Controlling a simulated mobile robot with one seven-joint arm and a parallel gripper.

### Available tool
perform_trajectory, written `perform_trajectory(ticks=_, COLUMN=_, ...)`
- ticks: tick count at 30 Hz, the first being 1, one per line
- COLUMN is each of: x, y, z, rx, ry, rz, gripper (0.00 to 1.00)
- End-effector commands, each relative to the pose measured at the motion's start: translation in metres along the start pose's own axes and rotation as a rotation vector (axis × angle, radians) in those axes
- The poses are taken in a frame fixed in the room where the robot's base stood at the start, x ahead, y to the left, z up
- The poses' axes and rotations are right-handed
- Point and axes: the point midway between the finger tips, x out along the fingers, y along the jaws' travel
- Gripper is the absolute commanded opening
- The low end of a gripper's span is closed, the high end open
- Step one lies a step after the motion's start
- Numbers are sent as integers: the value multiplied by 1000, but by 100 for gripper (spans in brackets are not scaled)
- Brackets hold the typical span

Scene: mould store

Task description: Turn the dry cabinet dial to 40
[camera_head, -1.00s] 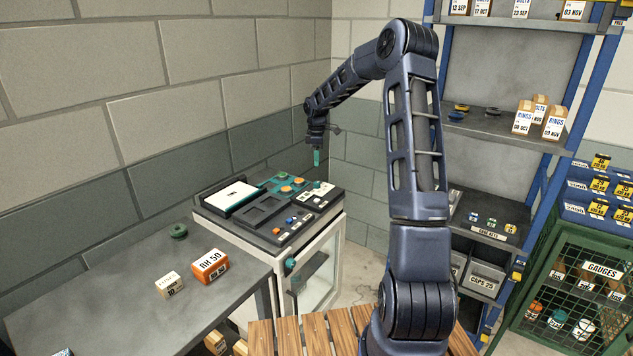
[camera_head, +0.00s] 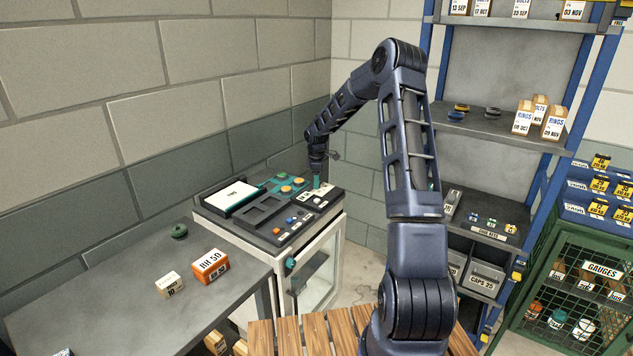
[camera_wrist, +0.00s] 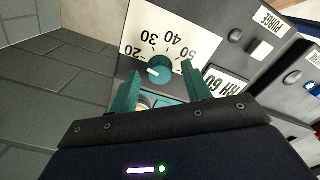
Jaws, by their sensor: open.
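The dry cabinet (camera_head: 337,265) stands right of the bench, with a dark control panel on top. In the wrist view its teal dial (camera_wrist: 162,70) sits on a white scale plate (camera_wrist: 135,40) marked 20, 30, 40 and 50. The dial's white pointer is turned to the left side, nearest the 20. My gripper (camera_wrist: 160,71) is open, with one teal finger on each side of the dial in that view; I cannot tell whether they touch it. In the head view my gripper (camera_head: 317,182) is low over the panel's back right corner, hiding part of it.
An RH 60 plate (camera_wrist: 226,84) and a white button (camera_wrist: 261,49) by a PURGE label lie right of the dial. The bench (camera_head: 120,295) holds an orange box (camera_head: 210,267). A blue-framed shelf (camera_head: 575,100) stands right of my arm. Walls close in behind the cabinet.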

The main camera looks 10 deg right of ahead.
Motion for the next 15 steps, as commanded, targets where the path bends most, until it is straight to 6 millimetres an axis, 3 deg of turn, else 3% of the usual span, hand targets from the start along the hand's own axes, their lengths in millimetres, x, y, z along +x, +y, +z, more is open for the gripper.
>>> perform_trajectory(ticks=9, x=2, y=0, z=0, rx=0, ry=0, rz=0, gripper=46)
perform_trajectory(ticks=15, x=2, y=0, z=0, rx=0, ry=0, rz=0, gripper=7)
